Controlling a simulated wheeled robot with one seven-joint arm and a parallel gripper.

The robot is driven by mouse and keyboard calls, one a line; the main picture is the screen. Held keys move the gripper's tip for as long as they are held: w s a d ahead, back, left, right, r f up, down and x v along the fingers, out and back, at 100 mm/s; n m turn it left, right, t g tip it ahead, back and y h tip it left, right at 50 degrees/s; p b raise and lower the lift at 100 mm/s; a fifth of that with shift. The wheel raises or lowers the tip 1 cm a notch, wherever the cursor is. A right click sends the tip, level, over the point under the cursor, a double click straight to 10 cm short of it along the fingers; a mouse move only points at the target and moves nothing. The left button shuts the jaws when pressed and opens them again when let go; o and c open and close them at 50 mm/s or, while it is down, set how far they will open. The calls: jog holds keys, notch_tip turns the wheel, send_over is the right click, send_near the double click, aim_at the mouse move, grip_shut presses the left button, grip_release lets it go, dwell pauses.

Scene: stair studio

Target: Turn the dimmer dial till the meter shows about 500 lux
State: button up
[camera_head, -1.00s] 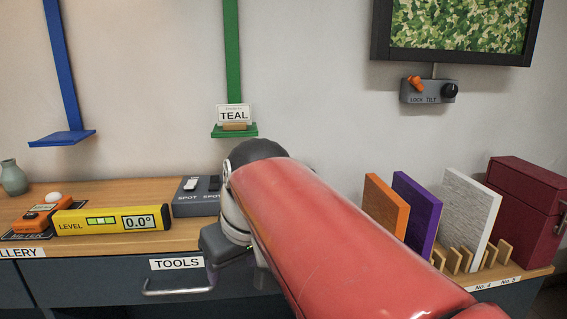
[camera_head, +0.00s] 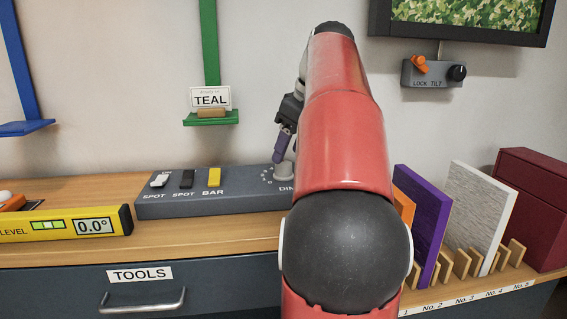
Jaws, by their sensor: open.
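The dimmer dial (camera_head: 283,170) is a grey knob with a ring of dots at the right end of the grey control box (camera_head: 215,203). My arm hides its right part and the end of its label. My gripper (camera_head: 283,148) points down just above the dial, with a purple finger showing close to its top. The other finger is hidden, and I cannot tell whether the gripper touches the dial. The jaws are open. The orange meter (camera_head: 11,202) is cut off at the left edge behind the yellow level, and its reading is not visible.
The box carries a white switch (camera_head: 159,180), a black switch (camera_head: 187,178) and a yellow switch (camera_head: 215,177). The yellow level (camera_head: 60,224) lies to its left. Coloured panels (camera_head: 430,215) stand in a rack at right. A green shelf (camera_head: 211,118) hangs behind.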

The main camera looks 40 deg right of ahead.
aim_at(284, 162)
jog(key=shift+b+x, duration=0.3)
jog(key=shift+x, duration=1.3)
jog(key=shift+c, duration=0.4)
jog(key=c, duration=0.9)
